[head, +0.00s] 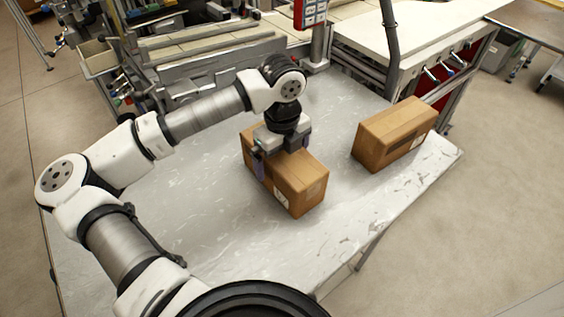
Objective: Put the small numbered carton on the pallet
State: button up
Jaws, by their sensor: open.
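A brown cardboard carton (297,190) stands near the middle of the metal table, with a white label low on its near end. My gripper (282,153) is right over this carton, pointing down. One dark finger shows beside the carton's left side; the other finger is mostly hidden, so I cannot tell whether the jaws touch it. A second brown carton (392,135) stands apart to the right, with a dark strip of tape or label on its side. No number is readable on either carton. I see no pallet in this view.
The metal table (200,230) is bare to the left and in front of the cartons. Its right edge runs close to the second carton. Machinery with rails (205,60) and a white-topped bench (420,30) stand behind. A dark vertical pole (390,45) rises behind the table.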

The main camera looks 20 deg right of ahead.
jog(key=c, duration=1.4)
jog(key=shift+r, duration=0.1)
jog(key=shift+c, duration=0.2)
